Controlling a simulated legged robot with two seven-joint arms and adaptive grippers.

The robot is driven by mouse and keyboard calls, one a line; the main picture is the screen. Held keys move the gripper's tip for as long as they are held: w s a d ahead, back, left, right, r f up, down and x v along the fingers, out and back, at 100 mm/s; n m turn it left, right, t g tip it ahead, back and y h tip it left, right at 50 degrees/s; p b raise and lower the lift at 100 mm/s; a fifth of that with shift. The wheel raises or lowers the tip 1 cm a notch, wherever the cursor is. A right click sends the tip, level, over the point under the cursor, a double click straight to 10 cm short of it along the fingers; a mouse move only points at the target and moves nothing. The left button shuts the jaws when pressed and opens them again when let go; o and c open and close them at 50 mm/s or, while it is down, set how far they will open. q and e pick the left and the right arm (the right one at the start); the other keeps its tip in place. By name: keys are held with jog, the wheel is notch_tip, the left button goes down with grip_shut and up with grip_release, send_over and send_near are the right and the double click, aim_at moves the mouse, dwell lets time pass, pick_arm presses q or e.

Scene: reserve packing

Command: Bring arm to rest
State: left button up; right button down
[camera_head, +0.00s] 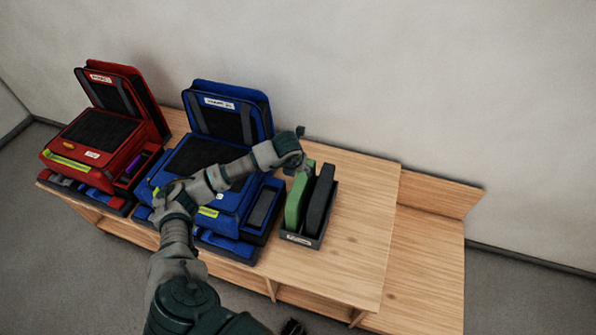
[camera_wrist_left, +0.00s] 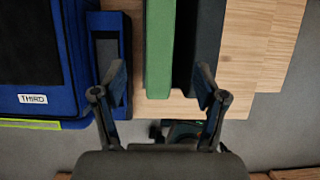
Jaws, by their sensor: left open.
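My left arm reaches in from the bottom and bends right across the front of the blue bag. My left gripper (camera_head: 299,152) is open above the back end of a small dark tray (camera_head: 298,240). A green slab (camera_head: 298,200) and a dark grey slab (camera_head: 319,200) stand upright side by side in the tray. In the left wrist view the open fingers (camera_wrist_left: 161,80) spread with nothing gripped between them. The green slab (camera_wrist_left: 160,45) and dark slab (camera_wrist_left: 207,35) show beyond them. A small dark piece at the head view's bottom edge may be my right gripper, but it is unclear.
The blue bag (camera_head: 227,92) stands open left of the tray, its lid raised. An open red bag (camera_head: 130,90) stands further left. The wooden table (camera_head: 360,215) is bare right of the tray, with a lower wooden surface (camera_head: 428,280) beyond. A wall stands behind.

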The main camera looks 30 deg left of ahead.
jog(key=shift+s+a, duration=0.25)
jog(key=shift+s, duration=0.1)
